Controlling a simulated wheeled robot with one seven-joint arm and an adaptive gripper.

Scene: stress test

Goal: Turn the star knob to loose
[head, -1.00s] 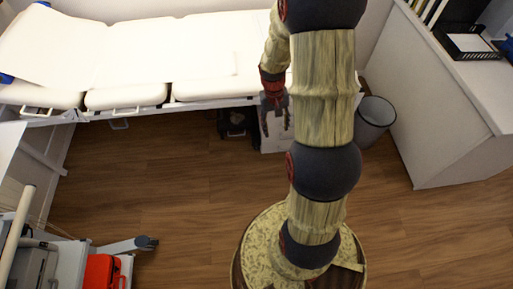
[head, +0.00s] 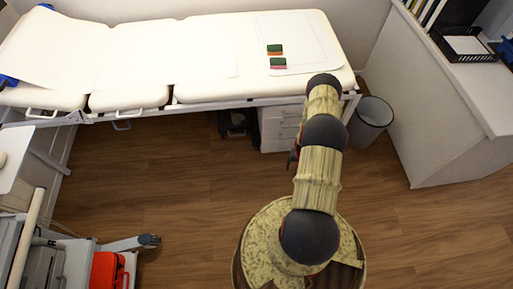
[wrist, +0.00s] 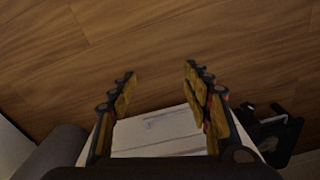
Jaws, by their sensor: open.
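I cannot make out a star knob in either view. My gripper (wrist: 160,78) is open and empty in the wrist view, its two fingers apart above the wooden floor. In the head view my gripper is mostly hidden behind my arm; only a dark bit shows left of the arm, in front of the white drawer unit.
A white drawer unit (head: 279,130) stands under the padded couch (head: 130,62), with a black object (head: 236,124) beside it. A bin (head: 371,114) and desk (head: 455,130) are right; a red case (head: 107,270) is lower left. Floor (head: 170,185) is clear.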

